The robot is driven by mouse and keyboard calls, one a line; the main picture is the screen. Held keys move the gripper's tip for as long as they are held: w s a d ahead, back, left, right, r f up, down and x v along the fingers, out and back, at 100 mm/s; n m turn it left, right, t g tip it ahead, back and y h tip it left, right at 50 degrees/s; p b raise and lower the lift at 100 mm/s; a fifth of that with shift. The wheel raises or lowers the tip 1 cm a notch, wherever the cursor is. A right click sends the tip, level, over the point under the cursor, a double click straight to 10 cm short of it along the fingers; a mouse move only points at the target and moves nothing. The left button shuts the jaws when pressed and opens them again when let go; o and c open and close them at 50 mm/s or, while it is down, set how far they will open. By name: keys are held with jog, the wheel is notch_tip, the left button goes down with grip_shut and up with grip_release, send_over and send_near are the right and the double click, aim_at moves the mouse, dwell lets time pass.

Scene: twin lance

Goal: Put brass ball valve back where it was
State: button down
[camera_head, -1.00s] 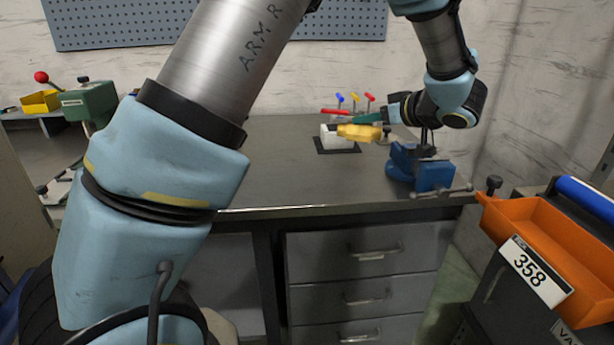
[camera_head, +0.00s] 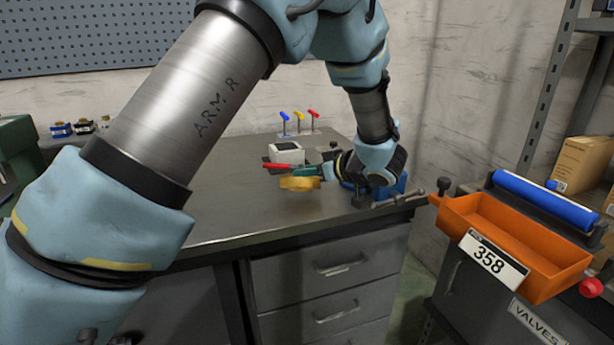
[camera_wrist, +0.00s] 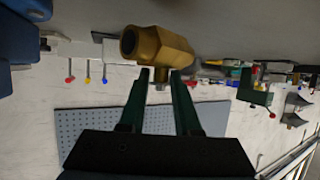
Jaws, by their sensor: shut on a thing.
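My gripper (camera_head: 304,171) has green fingers and is shut on the brass ball valve (camera_head: 299,184). In the head view the valve is over the workbench, in front of the white block, with a red bar (camera_head: 283,173) just above it. Whether the valve touches the bench I cannot tell. In the wrist view the valve (camera_wrist: 163,46) is at the tips of the two green fingers (camera_wrist: 160,80), its round open end turned left. The fingers flank its short stem.
A blue vise (camera_head: 403,184) is right of my gripper, partly hidden. The white block (camera_head: 291,151) and several coloured pegs (camera_head: 299,118) stand behind. An orange bin (camera_head: 515,236) marked 358 stands at right, beside a blue roller (camera_head: 545,200). The bench's left part (camera_head: 215,195) is clear.

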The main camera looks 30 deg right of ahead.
jog(key=shift+f, duration=0.7)
jog(key=c, duration=0.6)
grip_release()
jog(key=shift+f, duration=0.2)
jog(key=shift+r, duration=0.2)
jog(key=b+v, duration=0.1)
jog(key=v, duration=1.1)
jog(key=shift+f, duration=0.1)
